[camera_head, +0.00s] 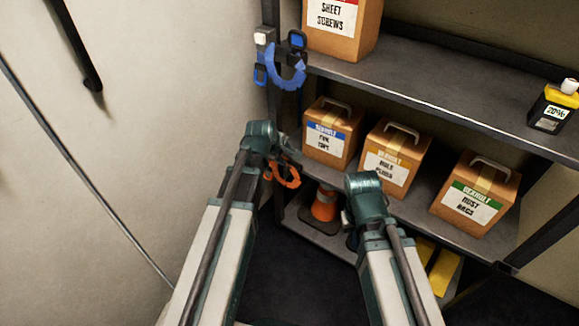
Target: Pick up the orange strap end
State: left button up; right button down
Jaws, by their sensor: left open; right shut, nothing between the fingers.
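The orange strap end (288,176) shows as a curved orange piece by the shelf's left post, just right of the tip of my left arm. My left gripper (278,160) is at it; the arm's wrist hides much of the fingers and part of the strap. Whether the fingers touch the strap cannot be told. My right gripper (350,236) is low in front of the shelf, apart from the strap, near the orange cone, with its fingers mostly hidden behind the wrist. It is shut and empty.
A blue strap (288,78) hangs on the post above. Cardboard boxes (333,133), (392,158), (475,195) stand on the middle shelf. A traffic cone (325,205) is on the lower shelf. A yellow-black bottle (552,108) stands on the upper shelf. The wall is close on the left.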

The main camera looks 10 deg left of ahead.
pick_arm(q)
jog(key=shift+w+f, duration=0.15)
jog(key=shift+f, duration=0.05)
pick_arm(e)
jog(key=shift+f, duration=0.2)
pick_arm(q)
grip_shut()
jog(key=shift+r, duration=0.15)
pick_arm(e)
jog(key=shift+r, duration=0.1)
